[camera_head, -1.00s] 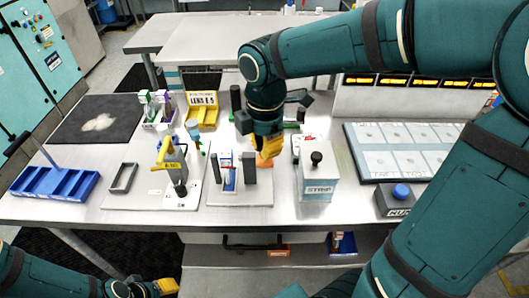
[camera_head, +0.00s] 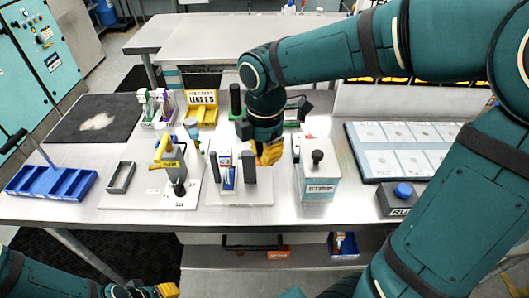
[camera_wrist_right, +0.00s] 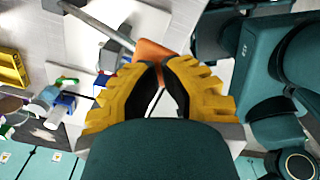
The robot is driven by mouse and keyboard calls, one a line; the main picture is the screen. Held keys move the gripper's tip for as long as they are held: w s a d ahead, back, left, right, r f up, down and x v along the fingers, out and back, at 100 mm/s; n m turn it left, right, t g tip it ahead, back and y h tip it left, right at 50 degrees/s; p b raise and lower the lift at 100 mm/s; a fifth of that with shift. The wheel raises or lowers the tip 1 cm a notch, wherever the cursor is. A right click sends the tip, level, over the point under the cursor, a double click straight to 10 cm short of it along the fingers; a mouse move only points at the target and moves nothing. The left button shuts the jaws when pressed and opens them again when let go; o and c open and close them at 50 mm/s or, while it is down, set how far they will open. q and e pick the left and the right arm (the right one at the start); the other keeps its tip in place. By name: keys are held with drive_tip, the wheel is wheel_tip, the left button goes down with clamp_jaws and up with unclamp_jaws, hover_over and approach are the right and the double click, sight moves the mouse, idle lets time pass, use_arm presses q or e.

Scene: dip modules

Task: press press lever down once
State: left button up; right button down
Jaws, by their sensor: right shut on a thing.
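The press lever shows in the right wrist view as a metal rod (camera_wrist_right: 100,24) with an orange grip (camera_wrist_right: 152,52). My right gripper (camera_wrist_right: 163,66) is shut on the orange grip, its yellow fingers on either side. In the head view my right gripper (camera_head: 268,153) points down beside a dark post on the middle fixture, and my arm and fingers hide most of the lever. My left gripper (camera_head: 160,291) is low at the bottom edge, away from the table's objects; its jaw opening is unclear.
The middle fixture (camera_head: 257,197) has dark posts and a blue-and-white part. The STRIP box (camera_head: 318,186) stands to its right. A fixture with a yellow handle (camera_head: 163,150) stands to its left. A blue tray (camera_head: 70,184) and a blue-button box (camera_head: 402,192) lie farther out.

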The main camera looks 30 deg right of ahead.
drive_tip(key=shift+f+b, duration=0.8)
drive_tip(key=shift+f, duration=0.5)
use_arm(q)
wheel_tip(320, 180, down, 4)
drive_tip(key=shift+w+b, duration=0.1)
drive_tip(key=shift+b, duration=1)
use_arm(e)
wheel_tip(320, 180, down, 3)
drive_tip(key=shift+f, duration=0.15)
wheel_tip(320, 180, up, 3)
drive_tip(key=p, duration=0.3)
wheel_tip(320, 180, up, 8)
drive_tip(key=p, duration=0.6)
drive_tip(key=shift+f, duration=0.25)
drive_tip(key=shift+r+p, duration=1.3)
drive_tip(key=shift+p, duration=0.1)
use_arm(q)
wheel_tip(320, 180, up, 12)
drive_tip(key=w, duration=0.1)
drive_tip(key=shift+w+a+t, duration=0.2)
drive_tip(key=shift+w+t, duration=0.1)
